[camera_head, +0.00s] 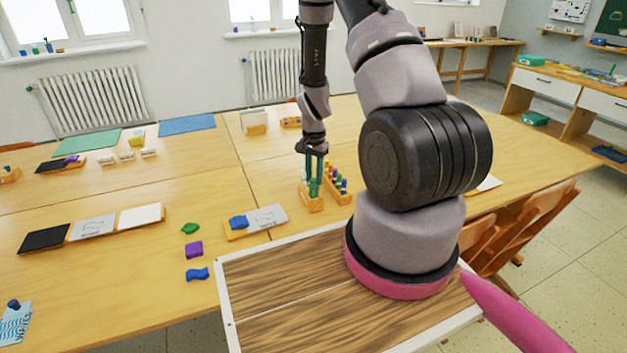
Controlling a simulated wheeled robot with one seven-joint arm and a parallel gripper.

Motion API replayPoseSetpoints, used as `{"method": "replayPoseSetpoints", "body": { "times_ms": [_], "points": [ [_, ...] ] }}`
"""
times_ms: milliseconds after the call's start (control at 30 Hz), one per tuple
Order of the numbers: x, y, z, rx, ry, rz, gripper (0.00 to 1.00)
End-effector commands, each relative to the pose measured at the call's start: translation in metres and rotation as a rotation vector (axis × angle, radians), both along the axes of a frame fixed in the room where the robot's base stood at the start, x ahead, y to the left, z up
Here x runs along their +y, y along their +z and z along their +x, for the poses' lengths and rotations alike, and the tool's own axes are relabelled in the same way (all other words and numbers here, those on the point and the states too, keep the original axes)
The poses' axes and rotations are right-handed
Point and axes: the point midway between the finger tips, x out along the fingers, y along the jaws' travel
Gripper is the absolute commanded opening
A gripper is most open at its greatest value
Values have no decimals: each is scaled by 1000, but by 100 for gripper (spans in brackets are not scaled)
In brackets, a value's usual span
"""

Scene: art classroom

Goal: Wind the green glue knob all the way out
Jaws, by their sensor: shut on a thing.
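My gripper (315,176) points straight down over a small wooden holder (311,203) near the middle of the tables. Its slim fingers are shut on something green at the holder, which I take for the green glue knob. The fingers hide most of the knob, and I cannot tell how far out it is wound. The holder stands upright on the table.
A wooden rack (345,197) with several coloured pegs stands just right of the holder. A tray with a blue piece and a grey card (266,217) lies to the left. Green (191,228), purple (194,249) and blue (197,273) pieces lie farther left.

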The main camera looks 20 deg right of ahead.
Motion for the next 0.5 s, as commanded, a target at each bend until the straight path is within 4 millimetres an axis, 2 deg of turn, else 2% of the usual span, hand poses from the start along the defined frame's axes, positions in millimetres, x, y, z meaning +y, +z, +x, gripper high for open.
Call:
{"method": "replayPoseSetpoints", "body": {
  "times_ms": [267,367,500],
  "points": [
    [0,0,0,0,-27,0,10],
    [1,0,0,0,-187,-1,10],
    [1,0,0,-1,-564,-3,10]
  ]
}}
